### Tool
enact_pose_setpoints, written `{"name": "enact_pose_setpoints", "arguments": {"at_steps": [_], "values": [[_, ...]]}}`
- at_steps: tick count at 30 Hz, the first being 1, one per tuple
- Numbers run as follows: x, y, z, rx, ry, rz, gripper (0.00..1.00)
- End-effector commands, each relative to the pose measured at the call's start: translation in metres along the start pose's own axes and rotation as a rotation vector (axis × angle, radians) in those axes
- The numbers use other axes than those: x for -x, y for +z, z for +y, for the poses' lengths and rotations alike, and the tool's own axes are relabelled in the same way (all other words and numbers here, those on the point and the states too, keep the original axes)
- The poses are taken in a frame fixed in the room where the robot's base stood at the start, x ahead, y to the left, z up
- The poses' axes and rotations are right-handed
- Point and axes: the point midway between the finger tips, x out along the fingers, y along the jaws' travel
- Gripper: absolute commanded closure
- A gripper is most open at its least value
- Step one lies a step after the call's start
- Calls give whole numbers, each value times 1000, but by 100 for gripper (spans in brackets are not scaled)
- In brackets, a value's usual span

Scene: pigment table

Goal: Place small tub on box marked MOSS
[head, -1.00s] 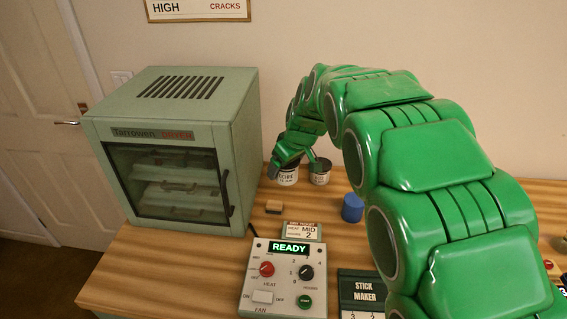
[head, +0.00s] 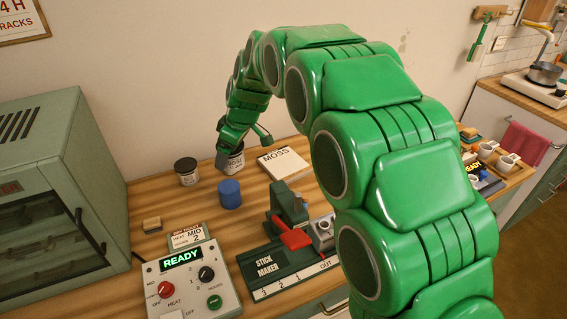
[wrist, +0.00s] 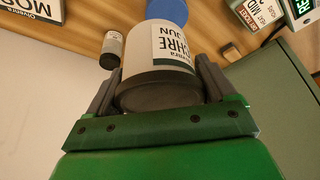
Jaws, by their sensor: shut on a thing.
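The small tub (head: 236,164) is a pale tub with a printed label, held in my gripper (head: 232,151). In the wrist view the tub (wrist: 157,68) fills the space between the two grey fingers; its label reads partly "HRE JUN" and its dark grey end faces the camera. In the head view my gripper covers its top. It is just left of the white box marked MOSS (head: 284,162), apart from it. The box lies flat on the table near the wall, its top clear; a corner of it shows in the wrist view (wrist: 38,9).
Another dark-lidded tub (head: 187,173) stands left of my gripper. A blue cylinder (head: 230,195) stands in front. A small labelled cylinder (wrist: 113,46) shows in the wrist view. The stick maker (head: 290,240), a control panel (head: 190,281) and the dryer (head: 62,190) are nearer.

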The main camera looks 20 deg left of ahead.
Motion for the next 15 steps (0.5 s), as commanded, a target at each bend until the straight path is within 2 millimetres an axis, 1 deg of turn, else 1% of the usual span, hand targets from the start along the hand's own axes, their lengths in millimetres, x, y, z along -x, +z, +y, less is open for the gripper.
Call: {"name": "enact_pose_setpoints", "arguments": {"at_steps": [1, 3, 6, 9, 12, 15], "values": [[8, 17, 12, -10, 2, 1, 55], [18, 39, 25, -14, 1, 0, 55], [32, 70, 41, -20, 0, 2, 55], [44, 96, 54, -23, 1, 5, 55], [54, 117, 62, -24, 2, 8, 55], [62, 131, 68, -24, 4, 11, 55]]}}
